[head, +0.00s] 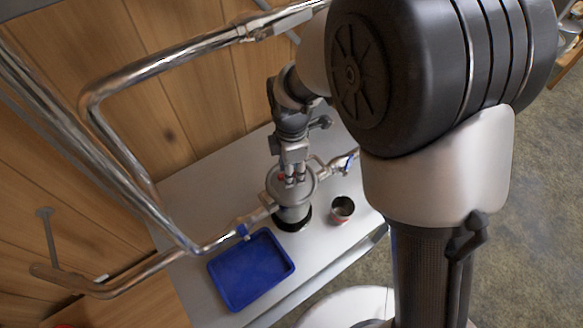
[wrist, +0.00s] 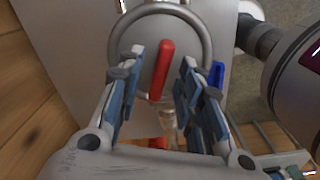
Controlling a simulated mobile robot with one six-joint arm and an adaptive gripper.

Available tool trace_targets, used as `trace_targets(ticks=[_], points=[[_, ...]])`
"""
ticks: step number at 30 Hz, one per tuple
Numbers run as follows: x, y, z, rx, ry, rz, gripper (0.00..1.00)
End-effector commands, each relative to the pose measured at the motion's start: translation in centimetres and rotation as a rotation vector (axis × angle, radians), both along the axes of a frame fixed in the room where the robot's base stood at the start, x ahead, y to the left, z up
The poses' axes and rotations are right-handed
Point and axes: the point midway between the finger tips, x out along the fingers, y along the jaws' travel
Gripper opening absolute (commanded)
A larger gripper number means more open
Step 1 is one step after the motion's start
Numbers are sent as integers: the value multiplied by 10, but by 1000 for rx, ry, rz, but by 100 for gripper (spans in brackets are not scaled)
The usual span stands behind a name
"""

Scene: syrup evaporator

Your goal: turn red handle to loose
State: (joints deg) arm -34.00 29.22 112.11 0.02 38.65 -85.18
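The red handle (wrist: 162,69) is a slim bar on the round grey lid (wrist: 141,62) of the evaporator vessel. In the wrist view it runs nearly upright, leaning slightly right at the top. My gripper (wrist: 159,75) is open, with one blue-grey finger on each side of the handle and visible gaps between. In the head view my gripper (head: 294,176) is over the top of the grey vessel (head: 293,209), and only a small red patch of the handle (head: 281,177) shows beside the fingers. Whether the fingers reach down to handle height is unclear.
A pipe with a blue-handled valve (head: 243,230) runs left from the vessel above a blue tray (head: 250,268). Another blue valve handle (head: 349,163) is at right. A small dark cup (head: 342,207) stands right of the vessel. Large metal pipes (head: 150,65) cross the left side.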

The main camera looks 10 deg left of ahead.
Motion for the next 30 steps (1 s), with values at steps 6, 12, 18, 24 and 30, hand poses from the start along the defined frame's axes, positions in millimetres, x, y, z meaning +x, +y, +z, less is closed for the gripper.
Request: trace_targets(ticks=[6,12,18,24,30], points=[[1,1,12,1,-3,0,33],[1,1,53,4,-6,0,33],[1,1,93,2,-4,0,33],[0,0,116,0,-1,0,33],[0,0,120,0,0,0,33]])
